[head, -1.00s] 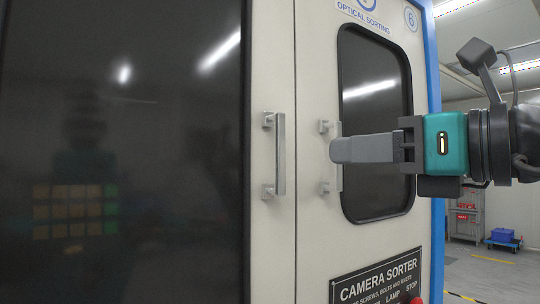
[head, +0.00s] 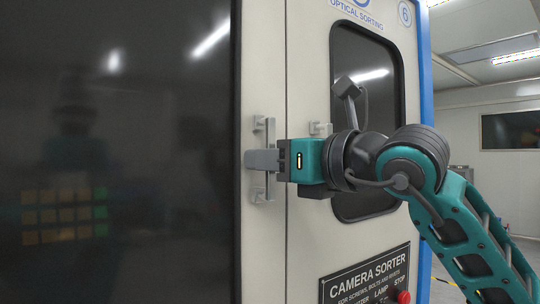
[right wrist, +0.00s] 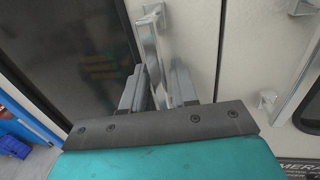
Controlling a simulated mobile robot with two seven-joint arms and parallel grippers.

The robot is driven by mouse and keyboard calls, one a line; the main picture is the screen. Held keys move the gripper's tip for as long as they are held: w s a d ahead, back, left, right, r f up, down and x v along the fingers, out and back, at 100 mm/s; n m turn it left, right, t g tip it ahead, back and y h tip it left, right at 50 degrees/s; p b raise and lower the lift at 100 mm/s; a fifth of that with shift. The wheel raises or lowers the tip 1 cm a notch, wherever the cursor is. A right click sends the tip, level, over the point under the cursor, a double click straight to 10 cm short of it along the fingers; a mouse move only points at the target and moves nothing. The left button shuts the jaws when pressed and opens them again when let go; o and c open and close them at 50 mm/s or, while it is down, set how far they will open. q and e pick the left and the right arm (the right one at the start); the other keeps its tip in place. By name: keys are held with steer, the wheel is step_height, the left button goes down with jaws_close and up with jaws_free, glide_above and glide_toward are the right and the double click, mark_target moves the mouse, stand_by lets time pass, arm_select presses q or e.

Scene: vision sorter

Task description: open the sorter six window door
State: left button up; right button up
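The sorter's big dark window door (head: 120,130) fills the left of the head view and looks shut. Its upright metal bar handle (head: 270,130) is on the pale frame at its right edge. My right gripper (head: 252,160) is at the middle of this handle and hides that part in the head view. In the right wrist view, the handle (right wrist: 152,50) passes between my two right fingers (right wrist: 159,80), which stand apart with a gap visible beside the bar. My left gripper is not in view.
A second panel with a smaller dark window (head: 367,90) and its own handle (head: 320,129) is right of the door seam, partly behind my right arm. A "Camera Sorter" plate (head: 365,275) with a red button (head: 404,297) is below. Open room lies at the right.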

jaws_close()
steer(key=shift+d, duration=0.1)
stand_by(0.6)
